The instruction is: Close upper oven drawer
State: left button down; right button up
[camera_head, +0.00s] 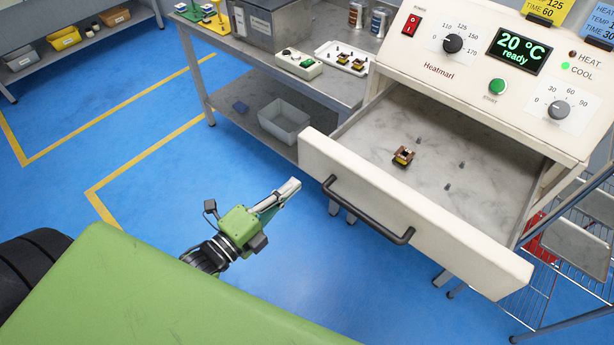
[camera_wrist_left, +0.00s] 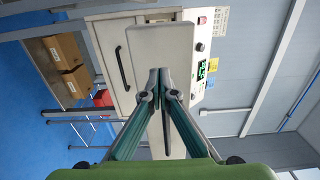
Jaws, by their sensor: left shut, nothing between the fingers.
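The upper oven drawer (camera_head: 400,220) is pulled out of the cream oven (camera_head: 470,60). Its front panel carries a dark bar handle (camera_head: 365,212). A small coil part (camera_head: 403,156) sits inside on the drawer floor among several short pegs. My left gripper (camera_head: 293,187) is shut and empty, just left of the drawer front's left end, apart from it as far as I can tell. In the left wrist view the shut fingertips (camera_wrist_left: 160,75) point toward the drawer front (camera_wrist_left: 160,55), which is seen sideways. My right gripper is not in view.
A metal bench (camera_head: 330,75) with a grey bin (camera_head: 284,120) on its lower shelf stands left of the oven. A wire rack (camera_head: 560,250) stands at the right. Blue floor (camera_head: 150,120) is open to the left.

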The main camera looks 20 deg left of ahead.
aim_at(316, 166)
pick_arm(q)
jog(key=b+x, duration=0.1)
jog(key=x, duration=0.4)
jog(key=shift+w+d+b, duration=0.1)
jog(key=shift+w+b, duration=0.15)
jog(key=shift+b, duration=0.1)
jog(key=shift+w, duration=0.15)
jog(key=shift+d, duration=0.1)
